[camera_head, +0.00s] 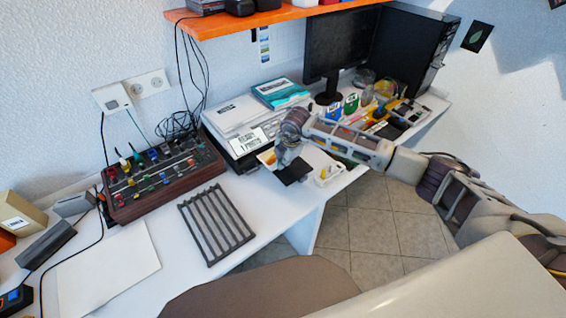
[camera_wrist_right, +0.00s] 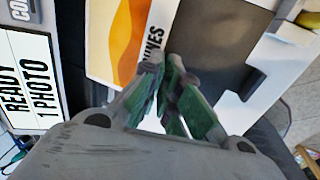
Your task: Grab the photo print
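The photo print (camera_head: 268,158) has an orange and yellow picture and a white border. It is by the printer's front, beside a flat black piece (camera_head: 293,170). In the right wrist view the print (camera_wrist_right: 125,40) shows large, with part of a printed word along its border. My right gripper (camera_head: 286,156) is at the print. Its green-padded fingertips (camera_wrist_right: 166,68) are close together at the print's near corner, with a narrow gap between them. I cannot tell whether the print's edge is between them. The fingers hide that corner. My left gripper is out of view.
The white printer (camera_head: 236,118) stands behind the print; its display (camera_wrist_right: 28,80) reads "READY 1 PHOTO". A grey rack (camera_head: 216,224) lies on the white desk. A mixer-like box (camera_head: 160,180) and a monitor (camera_head: 340,45) stand farther back. The desk's front edge is close.

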